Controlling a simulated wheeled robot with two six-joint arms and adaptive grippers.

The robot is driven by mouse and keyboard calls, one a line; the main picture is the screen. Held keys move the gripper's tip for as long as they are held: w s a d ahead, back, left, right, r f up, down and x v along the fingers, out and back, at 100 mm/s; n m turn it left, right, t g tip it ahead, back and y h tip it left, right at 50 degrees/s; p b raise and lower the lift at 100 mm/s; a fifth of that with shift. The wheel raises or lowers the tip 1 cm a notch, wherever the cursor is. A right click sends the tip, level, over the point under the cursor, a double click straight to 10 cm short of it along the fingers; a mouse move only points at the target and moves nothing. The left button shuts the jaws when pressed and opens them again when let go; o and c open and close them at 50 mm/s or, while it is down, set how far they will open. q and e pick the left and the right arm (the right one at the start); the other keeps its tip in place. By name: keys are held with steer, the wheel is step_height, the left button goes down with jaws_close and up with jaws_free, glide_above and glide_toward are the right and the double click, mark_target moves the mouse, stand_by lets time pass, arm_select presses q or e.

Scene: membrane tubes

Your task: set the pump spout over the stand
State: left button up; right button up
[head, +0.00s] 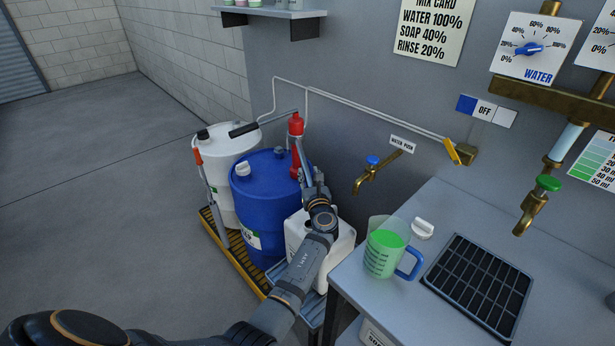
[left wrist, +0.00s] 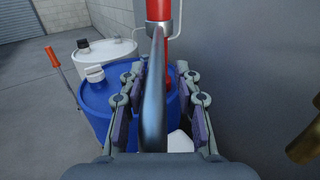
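The red hand pump (head: 296,125) stands on the blue drum (head: 263,190), with a black-gripped lever pointing left. Its grey metal spout (left wrist: 153,90) hangs down between the fingers of my left gripper (left wrist: 160,120) in the left wrist view. Gaps show between the finger pads and the spout, so the gripper is open around it. In the head view my left gripper (head: 306,175) is just right of the pump and hides most of the spout. A white jerrycan (head: 340,245) sits on a low blue-grey stand (head: 314,313), partly behind my left arm. My right gripper is out of view.
A white drum (head: 226,150) stands left of the blue one, on a yellow spill pallet (head: 245,265). A brass tap (head: 375,175) sticks out of the wall. The bench (head: 455,205) at right holds a measuring jug (head: 385,250) of green liquid, a white cap and a black grate.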

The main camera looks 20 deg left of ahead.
arm_select(q)
steer(key=shift+o, duration=0.5)
steer(key=shift+f, duration=0.1)
steer(key=shift+r, duration=0.45)
step_height(320, 180, up, 9)
steer(key=shift+r, duration=0.1)
